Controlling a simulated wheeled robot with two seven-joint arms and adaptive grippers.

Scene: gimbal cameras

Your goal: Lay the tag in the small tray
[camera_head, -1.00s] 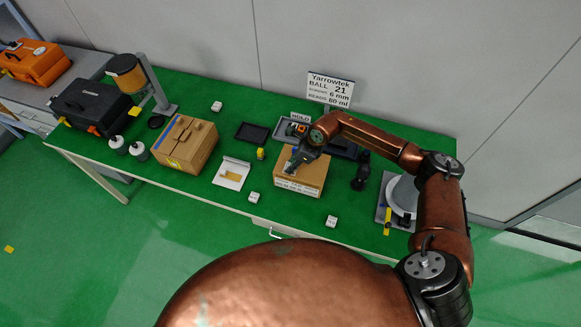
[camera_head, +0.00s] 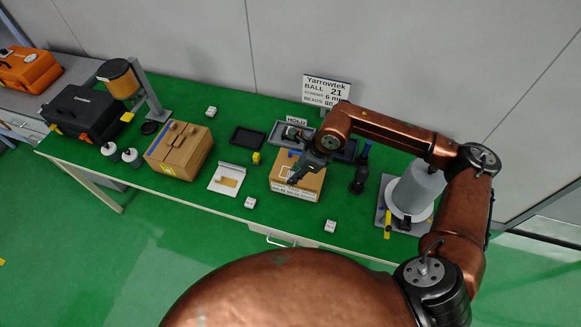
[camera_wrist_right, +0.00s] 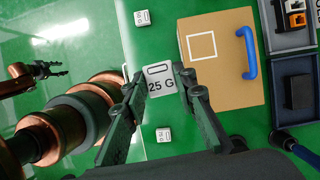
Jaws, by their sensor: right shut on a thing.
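The tag (camera_wrist_right: 159,82) is a small white plate marked "25 G" with a slot near one end. My right gripper (camera_wrist_right: 161,76) is shut on it, one finger at each side. In the wrist view the tag shows over green mat, beside the cardboard box. In the head view my right gripper (camera_head: 294,178) is above the box, and the tag is too small to make out. A small black tray (camera_head: 248,138) lies empty left of the box; I cannot tell if it is the small tray meant. My left gripper (camera_wrist_right: 47,72) shows far off at the wrist view's left; its jaw state is unclear.
The cardboard box (camera_wrist_right: 222,84) has a blue handle (camera_wrist_right: 248,52). Behind it are a grey tray (camera_head: 281,127) by a HOLD sign and a dark tray (camera_wrist_right: 297,62) holding a black block. White cubes (camera_wrist_right: 163,135) lie near the front edge. A larger carton (camera_head: 180,150) stands left.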

